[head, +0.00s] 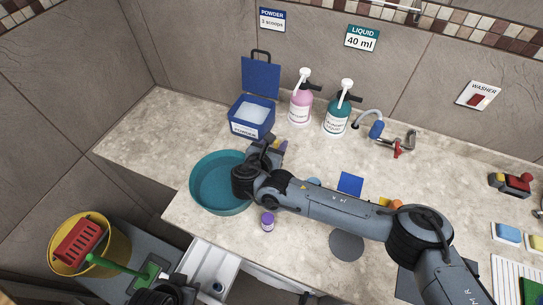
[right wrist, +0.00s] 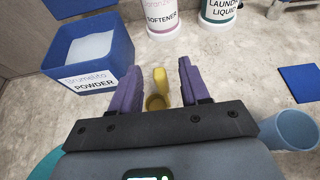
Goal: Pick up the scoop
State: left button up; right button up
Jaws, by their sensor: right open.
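The yellow scoop (right wrist: 160,88) stands on the counter in the right wrist view, its handle pointing away and its round cup (right wrist: 155,103) nearest me. My right gripper (right wrist: 158,85) is open, with its two purple fingers apart on either side of the scoop. I see no clear contact. In the head view my right gripper (head: 280,148) is beside the powder box, and the wrist and fingers mostly hide the scoop. Part of my left arm's dark end (head: 172,288) shows at the bottom edge; its fingers cannot be made out.
The open blue powder box (head: 252,128) stands just behind. Pink softener (head: 300,108) and teal laundry liquid (head: 337,122) bottles stand to its right. A teal basin (head: 207,190) lies left of my wrist. A small purple-capped bottle (head: 267,222) and blue square (head: 350,184) are nearby.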

jog(key=shift+x, duration=0.9)
grip_shut()
